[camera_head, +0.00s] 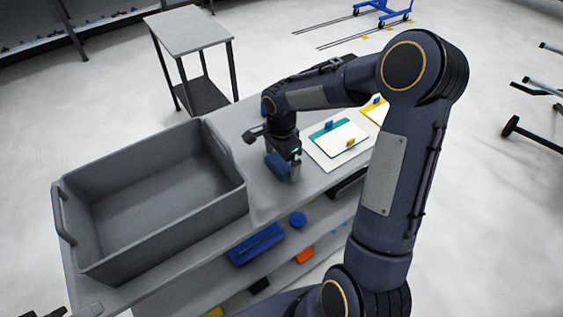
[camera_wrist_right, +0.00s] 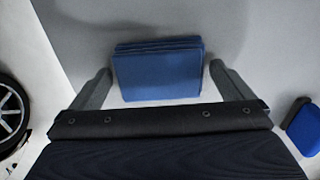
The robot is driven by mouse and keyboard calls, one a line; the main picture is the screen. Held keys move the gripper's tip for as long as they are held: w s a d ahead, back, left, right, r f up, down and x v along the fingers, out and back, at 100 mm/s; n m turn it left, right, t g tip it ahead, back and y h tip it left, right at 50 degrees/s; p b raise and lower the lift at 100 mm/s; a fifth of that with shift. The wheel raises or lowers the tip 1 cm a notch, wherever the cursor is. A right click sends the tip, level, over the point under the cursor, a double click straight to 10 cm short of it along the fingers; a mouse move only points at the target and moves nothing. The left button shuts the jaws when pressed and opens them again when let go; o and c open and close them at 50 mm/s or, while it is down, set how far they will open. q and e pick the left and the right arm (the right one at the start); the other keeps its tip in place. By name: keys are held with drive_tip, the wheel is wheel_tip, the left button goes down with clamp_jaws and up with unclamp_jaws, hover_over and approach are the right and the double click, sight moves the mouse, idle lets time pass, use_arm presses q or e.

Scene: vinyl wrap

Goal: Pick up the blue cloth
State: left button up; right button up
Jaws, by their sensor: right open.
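The blue cloth (camera_head: 277,166) is a folded, layered stack on the grey table, right of the grey bin. In the right wrist view the cloth (camera_wrist_right: 158,76) lies between the two fingers. My right gripper (camera_head: 284,162) points down over the cloth and partly hides it in the head view. In the wrist view the right gripper (camera_wrist_right: 160,74) is open, with a gap between each finger and the cloth's sides. Dark parts at the bottom left corner of the head view may belong to my left gripper; its jaws cannot be made out.
A large empty grey bin (camera_head: 150,240) fills the table's left side. A white board with a teal strip (camera_head: 325,131) lies to the right of the cloth. Blue items (camera_head: 256,244) sit on a shelf below the front edge. A small side table (camera_head: 188,32) stands behind.

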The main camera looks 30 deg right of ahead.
drive_tip(key=shift+c, duration=0.4)
drive_tip(key=c, duration=0.8)
drive_tip(key=shift+r, duration=0.15)
